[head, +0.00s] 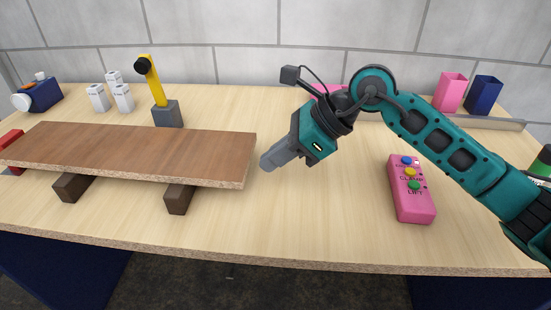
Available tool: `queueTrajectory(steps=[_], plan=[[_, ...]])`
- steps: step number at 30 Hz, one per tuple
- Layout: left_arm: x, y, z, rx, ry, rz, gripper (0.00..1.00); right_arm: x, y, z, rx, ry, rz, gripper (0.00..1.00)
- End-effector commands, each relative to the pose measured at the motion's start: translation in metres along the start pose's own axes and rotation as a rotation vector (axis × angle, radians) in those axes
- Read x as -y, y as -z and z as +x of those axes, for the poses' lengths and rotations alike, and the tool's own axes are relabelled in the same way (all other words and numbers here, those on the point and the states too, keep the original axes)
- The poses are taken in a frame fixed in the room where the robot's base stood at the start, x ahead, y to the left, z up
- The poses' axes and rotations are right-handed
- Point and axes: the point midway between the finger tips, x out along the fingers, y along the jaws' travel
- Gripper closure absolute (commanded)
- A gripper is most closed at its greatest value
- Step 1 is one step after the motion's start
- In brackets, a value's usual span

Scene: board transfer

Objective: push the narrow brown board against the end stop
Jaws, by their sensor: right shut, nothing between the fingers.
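The narrow brown board (130,150) lies flat across two dark brown blocks (179,198) on the left of the table. Its left end reaches the picture's left edge, by a red piece (10,138) that is only partly in view. I cannot tell whether that red piece is the end stop, or whether the board touches it. My right gripper (267,164) is shut and empty. Its fingertips point left and down, just right of the board's right end, with a small gap showing. My left gripper is not in view.
A yellow post on a grey base (167,114) stands close behind the board, with white boxes (122,98) and a blue device (43,96) farther left. A pink button box (411,190) lies right. Pink (451,92) and blue (482,95) containers stand back right. The front middle is clear.

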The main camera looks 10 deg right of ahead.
Motion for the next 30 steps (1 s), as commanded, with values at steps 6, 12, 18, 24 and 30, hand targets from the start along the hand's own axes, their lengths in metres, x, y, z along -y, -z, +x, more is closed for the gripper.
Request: queueTrajectory(steps=[6,12,18,24,30], plan=[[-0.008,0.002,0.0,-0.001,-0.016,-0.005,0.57,0.006,0.004,-0.04,-0.001,0.012,-0.002,1.0],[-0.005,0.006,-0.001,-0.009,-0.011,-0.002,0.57,0.005,0.004,-0.081,-0.002,0.01,-0.001,1.0],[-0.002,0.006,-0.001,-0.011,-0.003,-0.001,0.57,0.005,0.004,-0.103,-0.001,0.007,-0.002,1.0],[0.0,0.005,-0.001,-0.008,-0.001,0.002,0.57,0.005,0.004,-0.107,-0.001,0.007,-0.002,1.0],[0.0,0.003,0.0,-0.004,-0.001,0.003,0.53,0.005,0.003,-0.107,-0.001,0.007,-0.002,1.0]])
